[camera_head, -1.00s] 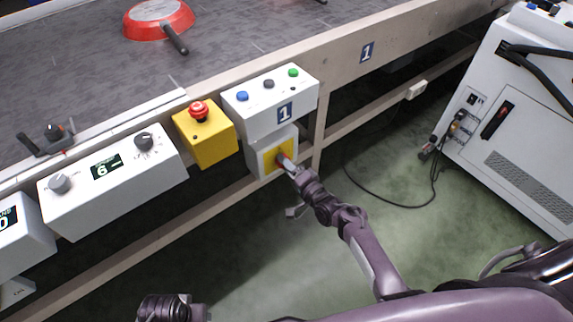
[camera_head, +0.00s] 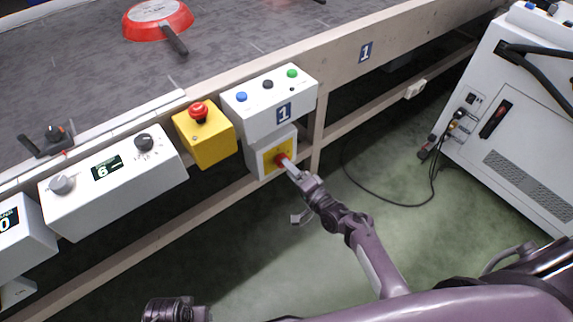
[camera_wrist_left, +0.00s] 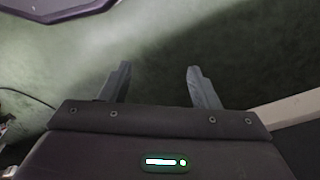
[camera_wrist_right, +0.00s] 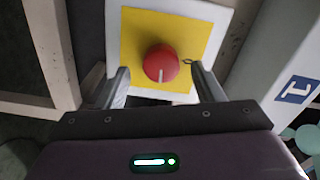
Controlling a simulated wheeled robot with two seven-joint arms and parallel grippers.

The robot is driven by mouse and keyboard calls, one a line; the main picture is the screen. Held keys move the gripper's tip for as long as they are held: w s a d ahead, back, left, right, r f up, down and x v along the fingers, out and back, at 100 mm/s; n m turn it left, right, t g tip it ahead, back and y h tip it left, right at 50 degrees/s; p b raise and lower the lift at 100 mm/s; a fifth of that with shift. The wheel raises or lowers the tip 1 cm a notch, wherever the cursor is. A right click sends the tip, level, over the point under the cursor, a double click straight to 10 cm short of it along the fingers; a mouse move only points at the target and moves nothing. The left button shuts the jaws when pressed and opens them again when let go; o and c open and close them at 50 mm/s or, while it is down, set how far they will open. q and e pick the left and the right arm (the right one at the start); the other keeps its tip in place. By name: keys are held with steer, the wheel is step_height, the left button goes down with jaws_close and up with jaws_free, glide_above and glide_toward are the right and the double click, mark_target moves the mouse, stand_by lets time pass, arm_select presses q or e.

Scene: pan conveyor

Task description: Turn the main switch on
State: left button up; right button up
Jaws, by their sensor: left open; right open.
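The main switch is a red round knob (camera_wrist_right: 161,63) with a white mark, on a yellow plate (camera_wrist_right: 136,30) in a white housing. In the head view the red knob (camera_head: 281,159) shows on the box under the white button box. My right gripper (camera_head: 290,168) is in front of the knob; in the right wrist view its open fingers (camera_wrist_right: 160,85) stand on either side of the knob's lower part, and I cannot tell whether they touch it. My left gripper (camera_wrist_left: 158,85) is open and empty over the green floor; in the head view it shows low at the left.
A white button box (camera_head: 262,112) sits directly above the switch, with a yellow emergency-stop box (camera_head: 208,145) to its left. A dial panel (camera_head: 112,182) is further left. A red pan (camera_head: 158,22) lies on the conveyor. A white cabinet (camera_head: 510,130) stands right; green floor is between.

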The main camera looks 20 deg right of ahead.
arm_select(q)
steer(key=f, duration=0.3)
steer(key=shift+s+a+p, duration=0.15)
steer(key=shift+a+p, duration=0.15)
steer(key=shift+p, duration=0.05)
arm_select(e)
steer(key=v, duration=0.5)
steer(key=shift+s, duration=0.1)
